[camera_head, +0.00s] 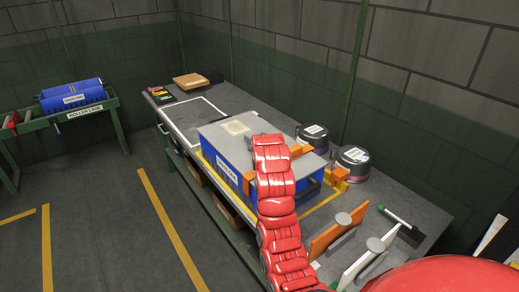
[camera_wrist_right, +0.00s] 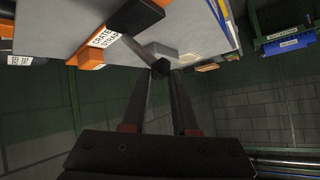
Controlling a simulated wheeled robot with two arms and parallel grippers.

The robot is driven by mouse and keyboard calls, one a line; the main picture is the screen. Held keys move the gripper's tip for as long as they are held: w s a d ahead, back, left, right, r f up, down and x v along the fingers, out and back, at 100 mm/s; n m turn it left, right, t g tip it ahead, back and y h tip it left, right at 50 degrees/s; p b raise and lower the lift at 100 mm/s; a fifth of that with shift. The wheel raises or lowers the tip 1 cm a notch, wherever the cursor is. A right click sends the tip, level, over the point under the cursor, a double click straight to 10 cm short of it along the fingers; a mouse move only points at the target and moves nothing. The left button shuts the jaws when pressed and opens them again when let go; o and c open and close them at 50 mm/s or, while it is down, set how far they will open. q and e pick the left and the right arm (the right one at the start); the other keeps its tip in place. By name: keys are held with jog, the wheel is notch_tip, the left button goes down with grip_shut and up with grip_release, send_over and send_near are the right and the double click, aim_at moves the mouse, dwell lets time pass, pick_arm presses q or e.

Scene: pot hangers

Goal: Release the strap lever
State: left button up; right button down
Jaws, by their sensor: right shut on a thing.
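A blue crate (camera_head: 222,160) with a grey lid (camera_head: 222,135) stands on the workbench. Orange strap parts (camera_head: 301,150) show on the lid beside my red right arm. In the right wrist view, a label reading "CRATE STRAP" (camera_wrist_right: 103,38) sits next to an orange strap piece (camera_wrist_right: 90,56). The grey strap lever (camera_wrist_right: 140,50) runs out from near the label to a dark end. My right gripper (camera_wrist_right: 162,70) is shut on that dark end. In the head view my arm hides the gripper and the lever. My left gripper is not in view.
Two round tins (camera_head: 352,160) stand behind the crate. A green-handled tool (camera_head: 395,215) and upright orange (camera_head: 335,230) and white plates lie to the right. A wooden block (camera_head: 190,81) is at the bench's far end. A roller stand with a blue bin (camera_head: 72,94) is at left.

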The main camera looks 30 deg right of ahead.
dwell(0.9)
jog(key=c, duration=0.6)
grip_release()
jog(key=shift+s+a+r, duration=0.15)
jog(key=shift+s+r, duration=0.15)
jog(key=shift+s, duration=0.15)
jog(key=p+v, duration=0.7)
jog(key=v, duration=0.9)
jog(key=shift+s+a+p, duration=0.1)
jog(key=shift+s+p, duration=0.05)
jog(key=shift+p, duration=0.25)
